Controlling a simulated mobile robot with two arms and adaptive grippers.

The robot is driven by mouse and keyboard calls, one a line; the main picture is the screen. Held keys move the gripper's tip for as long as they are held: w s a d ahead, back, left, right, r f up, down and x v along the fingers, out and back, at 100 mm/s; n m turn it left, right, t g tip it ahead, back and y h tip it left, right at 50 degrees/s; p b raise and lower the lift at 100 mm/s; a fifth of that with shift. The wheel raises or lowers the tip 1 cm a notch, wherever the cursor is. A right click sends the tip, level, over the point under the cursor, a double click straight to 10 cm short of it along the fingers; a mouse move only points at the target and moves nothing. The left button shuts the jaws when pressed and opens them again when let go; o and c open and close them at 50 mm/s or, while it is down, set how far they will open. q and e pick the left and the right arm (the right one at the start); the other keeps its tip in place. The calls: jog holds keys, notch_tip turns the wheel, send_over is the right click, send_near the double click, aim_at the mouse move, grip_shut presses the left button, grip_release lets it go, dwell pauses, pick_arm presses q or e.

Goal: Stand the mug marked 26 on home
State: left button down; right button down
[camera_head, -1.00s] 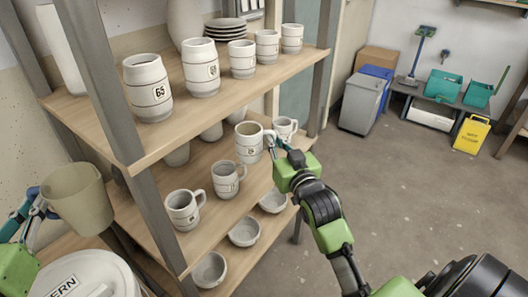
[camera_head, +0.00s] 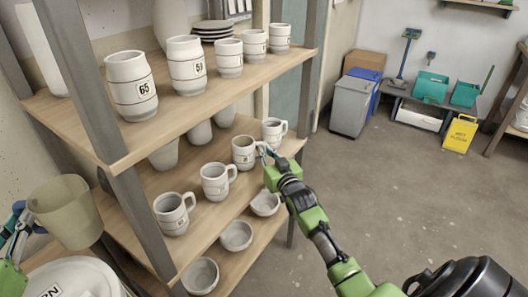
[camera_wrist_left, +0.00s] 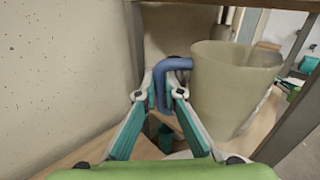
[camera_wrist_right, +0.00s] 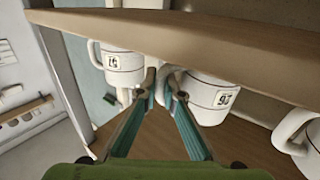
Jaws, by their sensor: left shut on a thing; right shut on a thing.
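My right gripper (camera_head: 267,154) is shut on the handle of a grey-white mug (camera_head: 243,153) in the middle shelf's row. There, the gripper (camera_wrist_right: 162,94) is at the handle of this mug (camera_wrist_right: 203,92), whose inverted label seems to read 26. I cannot tell whether its base touches the shelf. My left gripper (camera_head: 24,220) is shut on the blue handle (camera_wrist_left: 173,66) of a beige bucket (camera_head: 68,212), held up at the left. I make out no home marking.
Mugs flank the held one: one nearer (camera_head: 215,183), one farther (camera_head: 272,132). Another mug (camera_head: 172,214) stands at the near end. Bowls (camera_head: 236,236) sit below. A white lidded bucket (camera_head: 85,280) is under the beige bucket.

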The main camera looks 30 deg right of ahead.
dwell(0.3)
jog(key=c, duration=2.6)
grip_release()
jog(key=shift+f, duration=0.25)
jog(key=o, duration=0.4)
jog(key=shift+r, duration=0.1)
jog(key=shift+r, duration=0.1)
jog(key=p+v, duration=0.1)
jog(key=v, duration=1.1)
